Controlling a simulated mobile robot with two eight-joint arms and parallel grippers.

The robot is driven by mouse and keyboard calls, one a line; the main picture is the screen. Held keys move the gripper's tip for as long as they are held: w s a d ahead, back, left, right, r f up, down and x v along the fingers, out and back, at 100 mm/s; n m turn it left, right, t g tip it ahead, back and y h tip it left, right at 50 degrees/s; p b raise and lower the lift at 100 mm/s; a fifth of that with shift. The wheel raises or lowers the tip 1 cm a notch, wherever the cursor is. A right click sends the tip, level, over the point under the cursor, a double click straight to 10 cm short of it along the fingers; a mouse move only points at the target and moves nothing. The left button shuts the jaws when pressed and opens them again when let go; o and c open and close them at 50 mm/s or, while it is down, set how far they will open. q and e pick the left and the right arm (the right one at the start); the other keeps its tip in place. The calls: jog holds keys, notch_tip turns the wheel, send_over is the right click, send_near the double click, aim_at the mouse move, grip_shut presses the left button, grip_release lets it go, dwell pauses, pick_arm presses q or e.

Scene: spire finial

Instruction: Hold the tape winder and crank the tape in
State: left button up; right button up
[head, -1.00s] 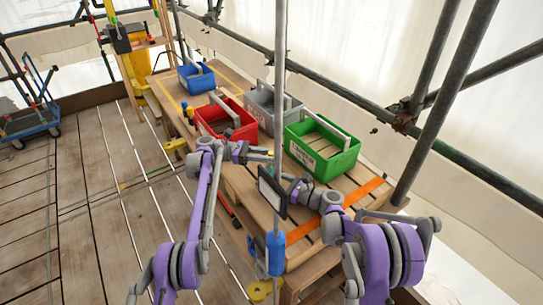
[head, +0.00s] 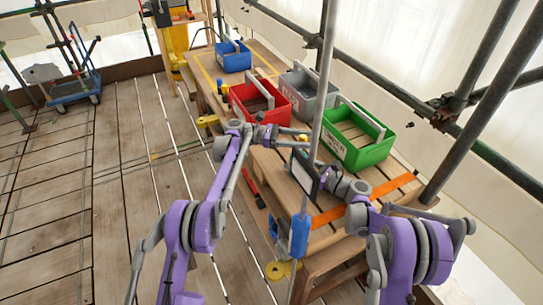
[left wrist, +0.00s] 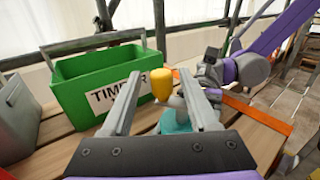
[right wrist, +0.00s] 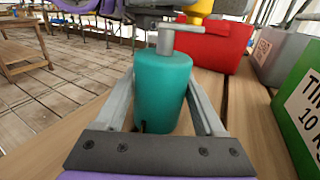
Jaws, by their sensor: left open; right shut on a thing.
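The tape winder is a teal drum (right wrist: 162,88) with a grey crank arm (right wrist: 180,34) on top and a yellow knob (left wrist: 161,84). My right gripper (right wrist: 163,90) is shut on the drum, one finger on each side, and the drum stands upright over the bench. My left gripper (left wrist: 160,75) is open with its fingers on either side of the knob; I cannot tell whether they touch it. In the head view the knob (head: 303,137) shows at the left gripper's tips, and the drum is hidden.
On the slatted bench stand a green bin (head: 357,142), a red bin (head: 262,100), a grey bin (head: 315,93) and a blue bin (head: 233,56). An orange strip (head: 395,187) lies across the bench. A thin upright pole (head: 320,95) and scaffold tubes (head: 478,75) stand close by.

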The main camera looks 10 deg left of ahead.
pick_arm(q)
jog(key=t, duration=0.1)
jog(key=n+t, duration=0.2)
jog(key=shift+s+a+t, duration=0.15)
jog(key=shift+a+t, duration=0.1)
jog(key=shift+t, duration=0.15)
jog(key=s+a, duration=0.2)
jog(key=a, duration=1)
jog(key=d+f+y, duration=0.1)
jog(key=f+y, duration=0.1)
jog(key=f+g+y, duration=0.1)
jog(key=f+y, duration=0.1)
jog(key=d+f+y, duration=0.1)
jog(key=f+y, duration=0.1)
jog(key=shift+w+d+f+g, duration=0.15)
jog(key=shift+w+d+g, duration=0.15)
jog(key=shift+w+d, duration=0.1)
jog(key=shift+a+f+m+y, duration=0.1)
jog(key=shift+f+m+y, duration=0.1)
jog(key=shift+f+y, duration=0.3)
jog(key=shift+a+f+m+y, duration=0.1)
jog(key=shift+f+m+y, duration=0.1)
jog(key=shift+y, duration=0.5)
jog(key=shift+w+a+f+m+g+y, duration=0.15)
jog(key=shift+m+g+y, duration=0.1)
jog(key=shift+y, duration=0.35)
jog(key=shift+d+f+m+g+y, duration=0.15)
jog(key=shift+m+y, duration=0.1)
jog(key=shift+y, duration=0.35)
jog(key=shift+a, duration=0.1)
